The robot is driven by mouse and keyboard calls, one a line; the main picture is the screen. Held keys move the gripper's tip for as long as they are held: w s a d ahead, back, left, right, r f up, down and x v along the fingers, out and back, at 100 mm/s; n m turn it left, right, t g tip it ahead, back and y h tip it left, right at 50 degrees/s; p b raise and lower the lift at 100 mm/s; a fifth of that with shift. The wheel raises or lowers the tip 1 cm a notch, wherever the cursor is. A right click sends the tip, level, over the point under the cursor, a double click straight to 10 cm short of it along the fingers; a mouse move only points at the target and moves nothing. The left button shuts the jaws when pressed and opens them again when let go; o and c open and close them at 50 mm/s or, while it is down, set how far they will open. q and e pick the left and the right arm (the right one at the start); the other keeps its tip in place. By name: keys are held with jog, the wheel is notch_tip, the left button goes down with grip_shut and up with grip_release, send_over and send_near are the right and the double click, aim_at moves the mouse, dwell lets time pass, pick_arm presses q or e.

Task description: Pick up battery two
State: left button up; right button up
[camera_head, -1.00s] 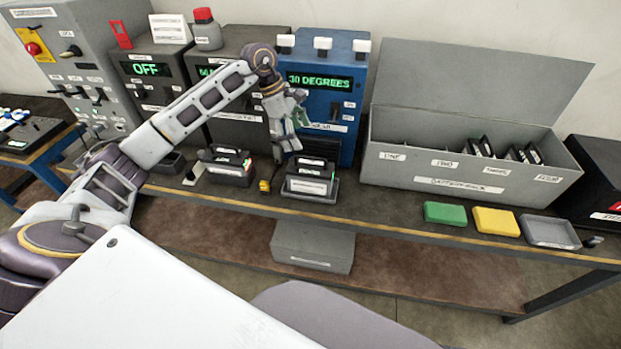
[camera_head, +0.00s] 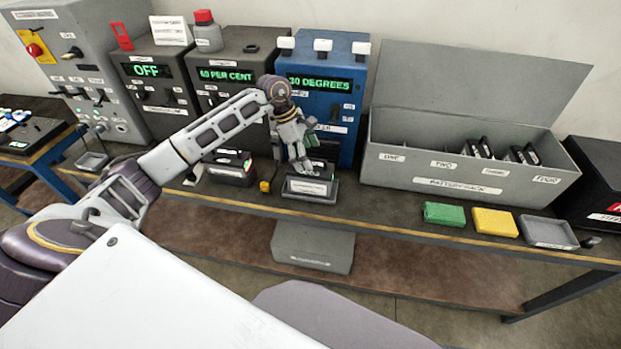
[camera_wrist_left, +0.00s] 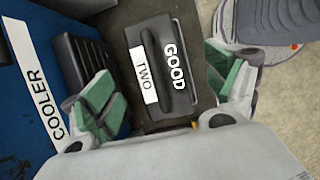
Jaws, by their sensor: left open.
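Battery two is a dark block with a raised grip; its white TWO label and GOOD marking show in the left wrist view (camera_wrist_left: 182,88). In the left wrist view my left gripper (camera_wrist_left: 166,90) is open, with one green-padded finger on each side of the battery and nothing held. Whether the fingers touch it cannot be told. My right gripper is not in view.
Another dark block (camera_head: 229,170) sits in the cradle to the left. A yellow object (camera_head: 265,186) lies between the cradles. A grey battery rack (camera_head: 450,183) stands to the right, with green (camera_head: 444,214) and yellow (camera_head: 495,222) blocks in front. The bench edge runs close in front.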

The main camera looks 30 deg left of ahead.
aim_at(315, 169)
pick_arm(q)
jog(key=shift+d+f, duration=0.2)
jog(key=shift+f, duration=0.3)
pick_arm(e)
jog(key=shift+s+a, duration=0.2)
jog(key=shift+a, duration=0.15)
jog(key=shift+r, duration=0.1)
pick_arm(q)
jog(key=shift+w+p+x, duration=0.15)
jog(key=shift+p+x, duration=0.1)
jog(key=shift+x, duration=0.35)
jog(key=shift+w+p+x, duration=0.15)
jog(key=shift+p+x, duration=0.05)
jog(key=shift+x, duration=1.3)
jog(key=shift+w+d+f, duration=0.1)
jog(key=shift+f, duration=0.35)
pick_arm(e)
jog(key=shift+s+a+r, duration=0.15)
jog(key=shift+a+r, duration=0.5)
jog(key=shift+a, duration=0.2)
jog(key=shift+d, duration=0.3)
